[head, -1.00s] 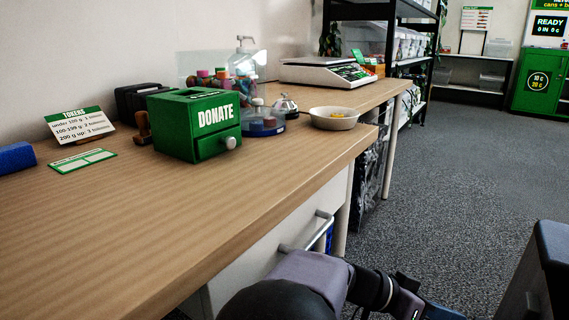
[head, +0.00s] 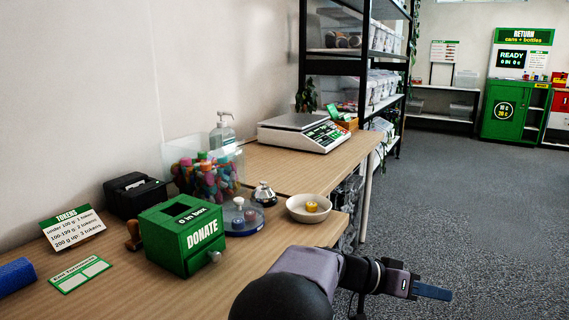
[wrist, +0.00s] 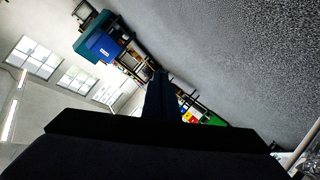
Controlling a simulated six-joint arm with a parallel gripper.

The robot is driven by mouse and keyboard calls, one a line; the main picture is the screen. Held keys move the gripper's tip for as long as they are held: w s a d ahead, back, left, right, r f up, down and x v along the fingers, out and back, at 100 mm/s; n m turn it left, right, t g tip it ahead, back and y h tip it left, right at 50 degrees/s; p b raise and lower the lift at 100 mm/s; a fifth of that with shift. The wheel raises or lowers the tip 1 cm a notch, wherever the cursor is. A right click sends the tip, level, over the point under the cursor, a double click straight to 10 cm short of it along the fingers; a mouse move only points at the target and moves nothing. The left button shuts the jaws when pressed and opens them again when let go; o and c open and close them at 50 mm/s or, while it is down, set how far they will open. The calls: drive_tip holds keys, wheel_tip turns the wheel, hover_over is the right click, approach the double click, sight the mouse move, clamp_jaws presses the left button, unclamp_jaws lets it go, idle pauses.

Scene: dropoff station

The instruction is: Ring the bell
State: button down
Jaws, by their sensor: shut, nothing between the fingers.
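A small silver call bell (head: 263,194) stands on the wooden counter, between the clear bin of colourful pieces and the white bowl. My gripper (head: 434,292) is at the lower right in the head view, out over the grey floor beyond the counter's right edge, well apart from the bell. Its blue fingers are together and hold nothing. In the wrist view the dark fingers (wrist: 160,97) point across the room, and the bell does not show there.
A green donate box (head: 182,237), a round blue-based holder (head: 243,218) and a white bowl (head: 312,209) with a yellow item crowd around the bell. A soap pump bottle (head: 222,131) and a scale (head: 303,132) stand farther back. The floor (head: 470,200) is clear.

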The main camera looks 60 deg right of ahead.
drive_tip(key=w+d+r+n+t+h+p, duration=0.1)
drive_tip(key=w+d+r+n+t+p, duration=0.2)
drive_tip(key=w+r+n+p, duration=0.35)
drive_tip(key=w+d+r+n+t+p, duration=0.35)
drive_tip(key=w+p, duration=0.45)
drive_tip(key=w, duration=0.3)
drive_tip(key=w+d+r+n+t+h+p, duration=0.1)
drive_tip(key=w+d+r+n+t+p, duration=0.25)
drive_tip(key=w+r+n+p, duration=0.35)
drive_tip(key=w+r+n+t+p, duration=0.2)
drive_tip(key=w+r+n+p, duration=0.1)
drive_tip(key=w+r+p, duration=0.5)
drive_tip(key=w+r+n+t+p, duration=0.3)
drive_tip(key=w+r+n+p, duration=0.15)
drive_tip(key=w, duration=0.65)
drive_tip(key=w+r+n+t+p, duration=0.2)
drive_tip(key=w+r+n+p, duration=0.1)
drive_tip(key=w+r+p, duration=0.5)
drive_tip(key=n+g+p, duration=0.4)
drive_tip(key=n+p, duration=0.1)
hover_over(263, 183)
wheel_tip(263, 183, down, 12)
drive_tip(key=shift+w+a, duration=0.15)
drive_tip(key=shift+a, duration=0.15)
drive_tip(key=shift+f, duration=0.1)
wheel_tip(263, 183, down, 9)
drive_tip(key=b, duration=0.7)
drive_tip(key=shift+r, duration=0.2)
